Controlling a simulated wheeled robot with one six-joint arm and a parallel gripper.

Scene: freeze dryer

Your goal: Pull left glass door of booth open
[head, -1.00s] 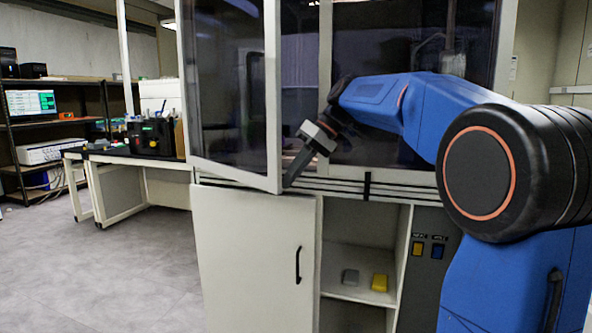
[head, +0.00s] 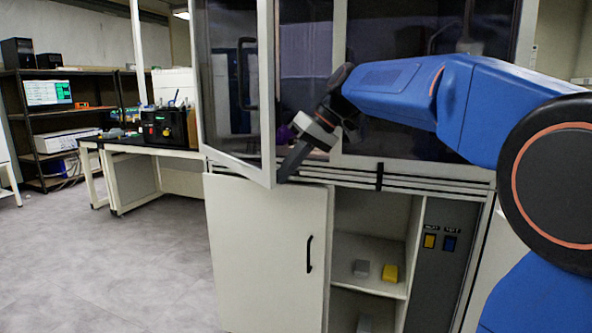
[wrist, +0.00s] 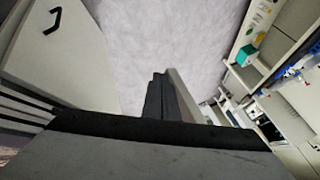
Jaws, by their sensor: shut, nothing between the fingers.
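The left glass door (head: 224,103) of the booth stands ajar, its white-framed free edge swung out toward me. A dark handle (head: 243,85) shows on it. My gripper (head: 287,174) is shut and empty, its fingertips at the inner side of the door's lower free corner, in the gap of the opening. In the wrist view the dark fingers (wrist: 158,98) lie right beside the pale door frame (wrist: 182,97); whether they touch it I cannot tell. The booth's right glass panel (head: 400,135) is partly hidden behind my blue arm.
A white cabinet door (head: 265,255) with a black handle is below the booth. Open floor (head: 120,270) lies to the left, with a bench (head: 150,150) behind.

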